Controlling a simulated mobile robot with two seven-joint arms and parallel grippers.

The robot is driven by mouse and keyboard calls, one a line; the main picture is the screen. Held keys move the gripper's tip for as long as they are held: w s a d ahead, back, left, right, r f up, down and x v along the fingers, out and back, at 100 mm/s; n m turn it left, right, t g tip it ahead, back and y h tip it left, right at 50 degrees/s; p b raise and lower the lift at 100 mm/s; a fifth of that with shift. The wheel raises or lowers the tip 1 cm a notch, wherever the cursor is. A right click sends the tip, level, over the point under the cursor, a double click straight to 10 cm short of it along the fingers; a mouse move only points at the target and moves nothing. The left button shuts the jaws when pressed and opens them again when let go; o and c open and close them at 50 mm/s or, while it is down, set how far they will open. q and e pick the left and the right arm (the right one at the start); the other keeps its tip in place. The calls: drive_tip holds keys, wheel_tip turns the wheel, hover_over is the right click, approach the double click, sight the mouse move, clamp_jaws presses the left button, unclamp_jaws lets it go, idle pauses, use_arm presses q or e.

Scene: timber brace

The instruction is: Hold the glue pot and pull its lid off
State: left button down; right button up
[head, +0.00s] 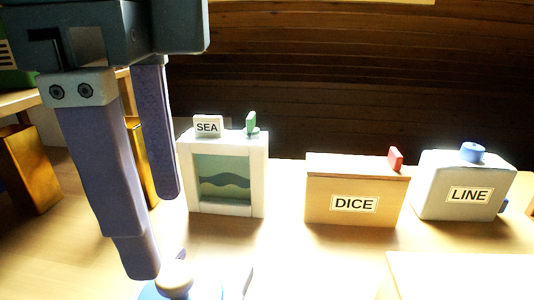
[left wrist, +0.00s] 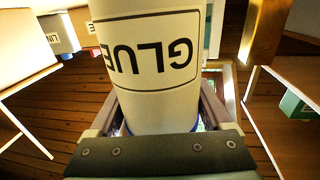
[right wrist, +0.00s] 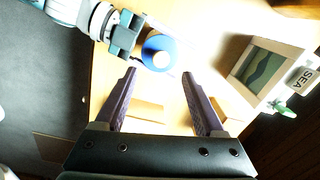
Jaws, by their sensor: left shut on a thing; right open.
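The glue pot (left wrist: 150,75) is a white cylinder with a GLUE label, upside down in the left wrist view. My left gripper (left wrist: 160,100) is shut around its body. The pot's blue lid (right wrist: 160,42) with a pale round knob (right wrist: 162,60) shows in the right wrist view; the lid (head: 150,292) and knob (head: 174,275) are at the bottom edge of the head view. The lid sits on the pot. My right gripper (head: 155,235) is open and empty. In the right wrist view its fingertips (right wrist: 159,73) are just short of the knob, one to each side.
Behind on the table stand a white SEA box (head: 257,185) with a green tab, a wooden DICE box (head: 320,190) with a red tab, and a grey LINE box (head: 430,185) with a blue knob. Brass-coloured blocks (head: 30,170) are at the left.

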sight(174, 275)
drive_tip(key=shift+s+d+r+m, duration=0.2)
drive_tip(key=shift+s+r+m, duration=0.1)
drive_tip(key=shift+m, duration=0.6)
wheel_tip(174, 275, up, 4)
drive_tip(key=s+d+f+m+t+y, duration=0.1)
drive_tip(key=s+d+m+t+y, duration=0.2)
drive_tip(key=m, duration=0.7)
drive_tip(key=x, duration=1.1)
drive_tip(key=shift+w+a+f, duration=0.15)
drive_tip(key=shift+w+f, duration=0.05)
clamp_jaws()
